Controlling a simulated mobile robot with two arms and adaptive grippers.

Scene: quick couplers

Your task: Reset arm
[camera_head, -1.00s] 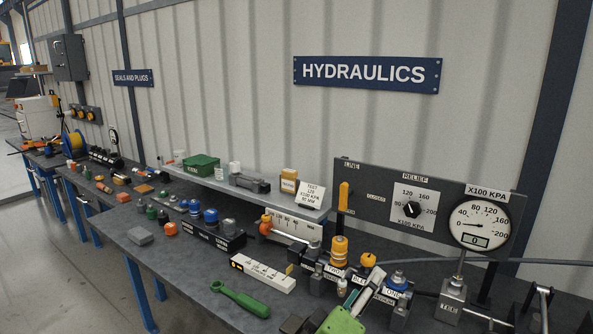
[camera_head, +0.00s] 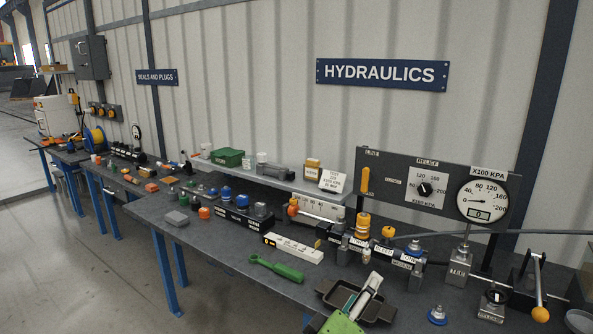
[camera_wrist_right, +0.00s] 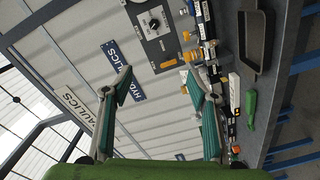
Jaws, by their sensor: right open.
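My right gripper (camera_wrist_right: 160,76) is open and empty in the wrist view, its two teal-padded fingers wide apart in front of the wall. In the head view part of my green gripper (camera_head: 366,296) shows at the bottom, its pale finger overlapping a dark tray (camera_head: 328,289); I cannot tell its height above the bench there. The hydraulic coupler bench (camera_head: 222,257) carries a row of labelled couplers (camera_head: 382,251) with orange and blue caps. A gauge (camera_head: 482,200) stands at the right. My left gripper is not in view.
A green wrench (camera_head: 276,268) and a white labelled block (camera_head: 293,248) lie on the bench. A lever with an orange knob (camera_head: 540,314) stands at the right. A control panel (camera_head: 412,190) rises behind the couplers. Open air surrounds the right fingers in the wrist view.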

